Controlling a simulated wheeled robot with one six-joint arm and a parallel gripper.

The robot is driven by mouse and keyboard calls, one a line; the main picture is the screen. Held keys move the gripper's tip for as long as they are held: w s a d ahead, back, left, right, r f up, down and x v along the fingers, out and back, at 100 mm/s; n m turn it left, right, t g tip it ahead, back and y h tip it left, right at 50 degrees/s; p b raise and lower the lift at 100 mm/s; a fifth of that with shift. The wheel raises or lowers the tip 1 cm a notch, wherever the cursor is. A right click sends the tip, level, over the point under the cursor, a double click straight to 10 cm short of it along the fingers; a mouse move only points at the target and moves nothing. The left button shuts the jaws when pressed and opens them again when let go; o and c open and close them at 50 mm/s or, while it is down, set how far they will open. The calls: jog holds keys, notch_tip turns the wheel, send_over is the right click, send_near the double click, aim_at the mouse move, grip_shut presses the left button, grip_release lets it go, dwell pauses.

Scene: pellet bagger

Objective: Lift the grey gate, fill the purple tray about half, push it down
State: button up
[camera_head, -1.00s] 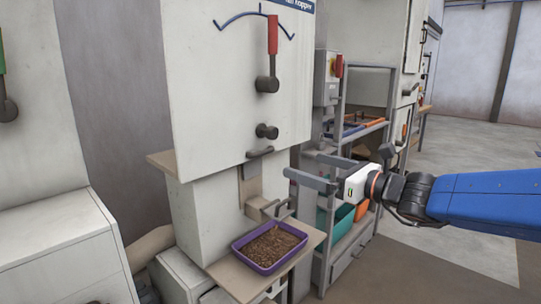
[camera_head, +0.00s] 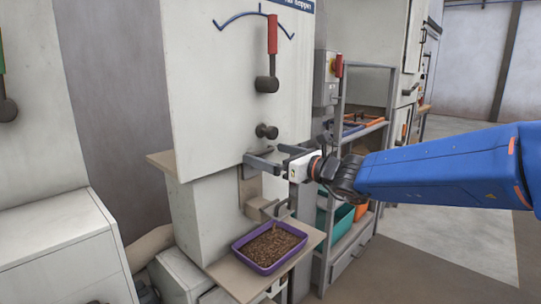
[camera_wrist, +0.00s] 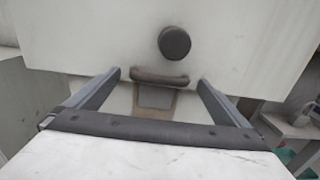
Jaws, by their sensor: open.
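The purple tray (camera_head: 269,248) sits on a shelf below the spout, with brown pellets (camera_head: 272,245) spread across it; their exact depth is hard to judge. The grey gate (camera_wrist: 155,97) is a plate with a dark bar handle (camera_wrist: 160,78) along its top, at the front of the hopper. My gripper (camera_head: 262,153) is open at the gate's handle. In the wrist view its fingers (camera_wrist: 158,79) stand to the left and right of the handle, apart from it. In the head view the fingers largely hide the handle.
A dark round knob (camera_head: 267,131) sticks out just above the handle. Higher up is a red-handled lever (camera_head: 272,40) with a blue arc scale. The spout (camera_head: 262,206) juts out above the tray. A metal rack (camera_head: 350,150) with bins stands to the right.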

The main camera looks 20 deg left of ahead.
jog(key=c, duration=1.5)
jog(key=shift+f, duration=2.8)
jog(key=o, duration=1.5)
jog(key=v, duration=1.7)
jog(key=shift+s+d, duration=0.1)
jog(key=shift+d, duration=0.05)
